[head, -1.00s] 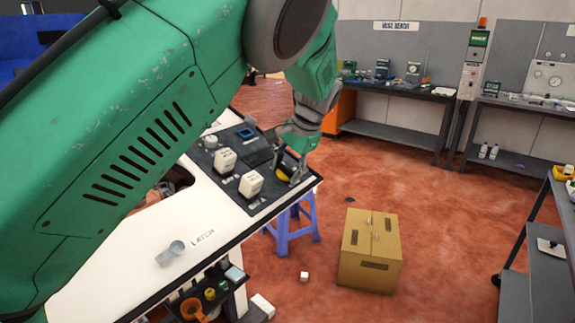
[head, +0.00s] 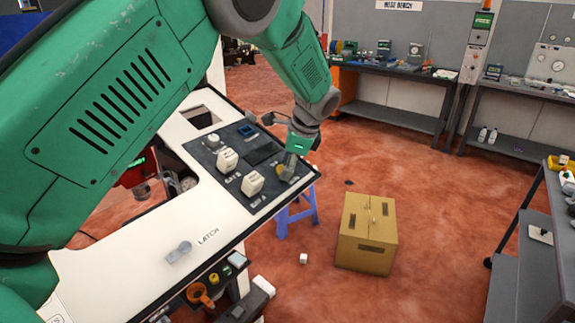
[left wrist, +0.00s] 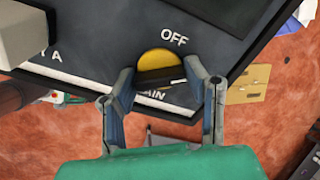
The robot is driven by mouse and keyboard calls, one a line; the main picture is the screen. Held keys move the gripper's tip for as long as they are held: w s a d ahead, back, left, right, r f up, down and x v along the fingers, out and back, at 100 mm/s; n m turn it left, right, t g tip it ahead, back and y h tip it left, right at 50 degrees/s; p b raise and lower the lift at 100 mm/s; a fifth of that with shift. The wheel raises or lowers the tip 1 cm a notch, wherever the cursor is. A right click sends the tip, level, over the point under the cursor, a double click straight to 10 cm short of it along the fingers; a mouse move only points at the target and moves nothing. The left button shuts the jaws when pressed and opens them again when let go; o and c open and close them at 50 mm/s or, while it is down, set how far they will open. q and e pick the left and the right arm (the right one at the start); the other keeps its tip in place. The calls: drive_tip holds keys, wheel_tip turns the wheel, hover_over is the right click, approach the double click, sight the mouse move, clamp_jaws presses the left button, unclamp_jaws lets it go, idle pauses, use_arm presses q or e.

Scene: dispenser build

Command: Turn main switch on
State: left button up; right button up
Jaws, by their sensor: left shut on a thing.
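The main switch is a round yellow knob (left wrist: 158,68) on the dark panel (left wrist: 100,40), with "OFF" printed above it and a label ending in "AIN" below it in the left wrist view. A dark bar crosses the knob nearly level, tilted slightly. My left gripper (left wrist: 165,85) has its two fingers on either side of the knob and is shut on it. In the head view the left gripper (head: 290,168) stands over the panel's right corner and covers most of the knob. My right gripper is in neither view.
Two white block-shaped knobs (head: 252,183) and a round white knob (head: 212,141) sit on the same panel, left of my gripper. A cardboard box (head: 367,235) and a blue stool (head: 298,208) stand on the red floor.

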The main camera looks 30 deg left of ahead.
use_arm(q)
drive_tip(key=m, duration=0.6)
drive_tip(key=shift+m, duration=0.4)
idle(0.4)
drive_tip(key=o, duration=1.1)
drive_tip(key=shift+o, duration=0.2)
drive_tip(key=shift+w, duration=0.15)
